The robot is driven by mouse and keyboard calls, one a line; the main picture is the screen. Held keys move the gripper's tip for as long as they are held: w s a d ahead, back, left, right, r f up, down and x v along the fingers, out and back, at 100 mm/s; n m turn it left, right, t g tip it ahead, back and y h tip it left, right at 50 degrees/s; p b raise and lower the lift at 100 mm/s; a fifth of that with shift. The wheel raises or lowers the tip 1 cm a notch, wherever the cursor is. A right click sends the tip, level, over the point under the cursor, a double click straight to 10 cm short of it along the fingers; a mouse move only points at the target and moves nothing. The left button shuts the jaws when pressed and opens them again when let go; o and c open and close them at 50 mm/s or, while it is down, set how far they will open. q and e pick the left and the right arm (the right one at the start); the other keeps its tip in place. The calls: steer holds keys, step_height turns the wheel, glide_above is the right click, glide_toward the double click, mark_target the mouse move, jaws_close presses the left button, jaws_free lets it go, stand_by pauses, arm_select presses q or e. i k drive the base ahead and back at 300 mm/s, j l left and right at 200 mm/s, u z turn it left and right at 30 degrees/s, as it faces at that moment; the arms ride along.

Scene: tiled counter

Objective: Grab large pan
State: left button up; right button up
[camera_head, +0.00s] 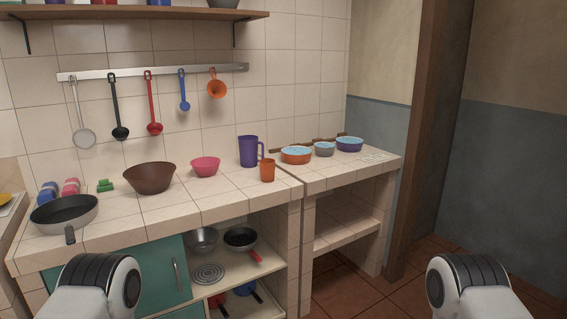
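A large dark frying pan (64,212) with a light rim sits upright on the left end of the tiled counter (178,208). Its short-looking dark handle points toward the counter's front edge and reaches over it. A smaller dark pan with a red handle (241,238) stands on the shelf under the counter. Only parts of my two arms show, at the lower left and lower right. Neither gripper is in the picture, so nothing shows of what they hold.
A brown bowl (150,178), pink bowl (205,167), purple jug (249,151) and orange cup (267,170) stand on the counter. Small coloured items (70,187) lie behind the large pan. Ladles hang from a wall rail (155,73). A teal cabinet door (158,273) is below.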

mark_target(66, 214)
steer(key=u, duration=1.05)
